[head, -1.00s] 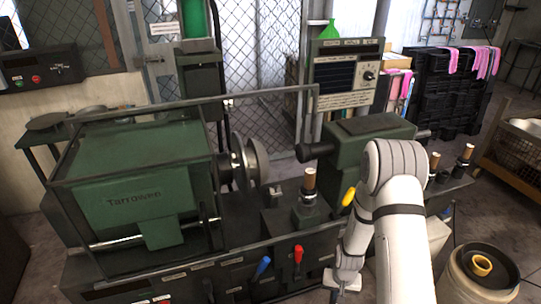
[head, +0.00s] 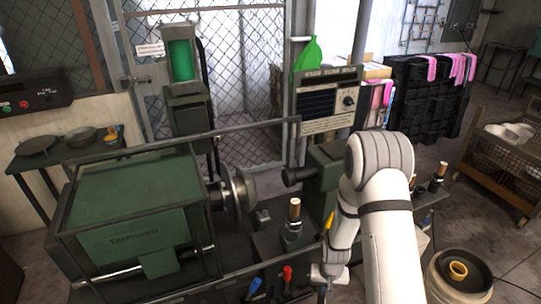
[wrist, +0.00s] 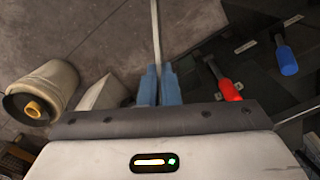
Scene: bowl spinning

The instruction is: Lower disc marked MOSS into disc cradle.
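My gripper (wrist: 159,85) shows in the wrist view with its two blue fingers close together. A thin pale strip (wrist: 155,35), like a flat piece seen edge-on, runs from between them to the top of the picture. No lettering on it can be read, so I cannot tell whether it is the MOSS disc. In the head view my gripper (head: 322,290) is at the bottom edge, in front of the machine and right of the red lever; its fingers are mostly out of the picture. I cannot make out the disc cradle.
The green lathe-like machine (head: 150,225) fills the left, with blue (head: 254,287) and red (head: 287,275) levers in front. A drum with a yellow ring (head: 458,270) stands at right. A side table (head: 62,157) holds dark round pieces. Floor between drum and cart (head: 500,175) is clear.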

